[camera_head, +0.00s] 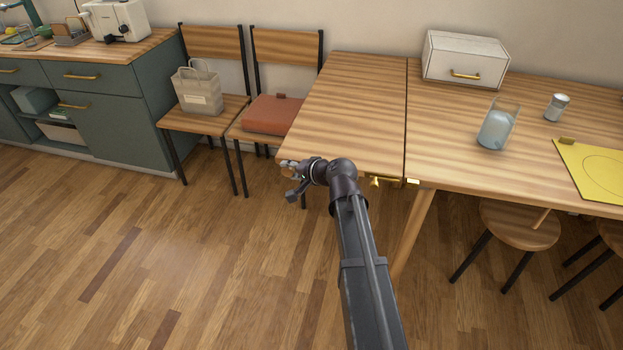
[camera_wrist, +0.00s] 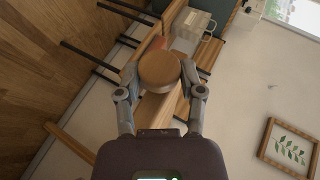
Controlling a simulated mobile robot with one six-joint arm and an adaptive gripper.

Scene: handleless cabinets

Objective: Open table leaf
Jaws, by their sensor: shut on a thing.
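The table leaf (camera_head: 345,105) is the left section of the wooden table. It looks level with the main tabletop (camera_head: 460,155), with a thin dark seam between them. My gripper (camera_head: 290,172) is at the leaf's front left corner in the head view. In the wrist view, my gripper (camera_wrist: 160,75) is shut on a round wooden knob (camera_wrist: 160,72), one finger on each side. Part of the leaf (camera_wrist: 153,108) shows behind the knob. The head view does not show the knob clearly. A brass bracket (camera_head: 385,181) sits under the front edge near the seam.
Two chairs stand left of the leaf, one with a bag (camera_head: 198,92), one with a reddish case (camera_head: 271,114). A white box (camera_head: 465,60), glass (camera_head: 497,128) and yellow mat (camera_head: 595,172) are on the main tabletop. Stools (camera_head: 519,228) stand beneath. The floor at front left is clear.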

